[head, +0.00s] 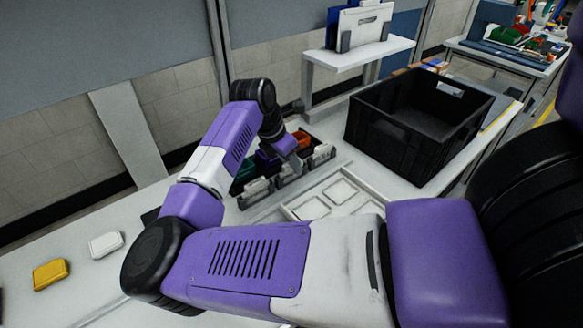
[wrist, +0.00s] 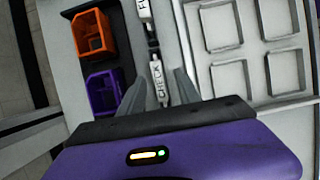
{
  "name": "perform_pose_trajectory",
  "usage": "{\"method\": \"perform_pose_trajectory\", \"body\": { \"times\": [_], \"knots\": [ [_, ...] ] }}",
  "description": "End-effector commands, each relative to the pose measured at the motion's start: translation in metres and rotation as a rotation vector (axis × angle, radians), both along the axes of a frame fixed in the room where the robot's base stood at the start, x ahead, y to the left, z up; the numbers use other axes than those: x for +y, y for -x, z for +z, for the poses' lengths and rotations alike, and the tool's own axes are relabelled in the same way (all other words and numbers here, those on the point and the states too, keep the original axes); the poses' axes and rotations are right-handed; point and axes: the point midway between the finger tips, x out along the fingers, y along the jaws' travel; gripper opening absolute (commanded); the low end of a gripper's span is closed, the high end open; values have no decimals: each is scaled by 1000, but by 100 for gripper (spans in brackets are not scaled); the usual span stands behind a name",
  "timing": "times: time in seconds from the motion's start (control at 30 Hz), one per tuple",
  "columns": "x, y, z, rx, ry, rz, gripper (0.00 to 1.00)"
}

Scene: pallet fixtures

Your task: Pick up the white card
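In the wrist view, a narrow white card (wrist: 157,80) with dark lettering stands edge-up in a dark holder. My gripper (wrist: 164,76) is open, with its two grey fingers on either side of the card. I cannot tell whether the fingers touch it. Another white lettered card (wrist: 145,12) is farther up in the same row. In the head view, white cards (head: 257,187) stand in a row of small holders along the front of the bins. My arm hides part of that row and most of the gripper there.
Small orange (wrist: 93,34) and purple (wrist: 104,92) bins sit left of the cards. A white compartment tray (wrist: 253,48) lies to the right. A large black crate (head: 415,125) stands at the back right. White (head: 105,244) and yellow (head: 50,273) boxes lie at the left.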

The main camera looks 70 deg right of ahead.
Motion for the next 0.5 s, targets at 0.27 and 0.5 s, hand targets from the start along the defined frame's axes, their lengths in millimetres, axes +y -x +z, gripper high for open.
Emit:
{"method": "perform_pose_trajectory", "body": {
  "times": [0.27,0.5],
  "knots": [
    [0,0,-2,-1,0,0,34],
    [0,0,-1,0,0,1,0]
  ]
}}
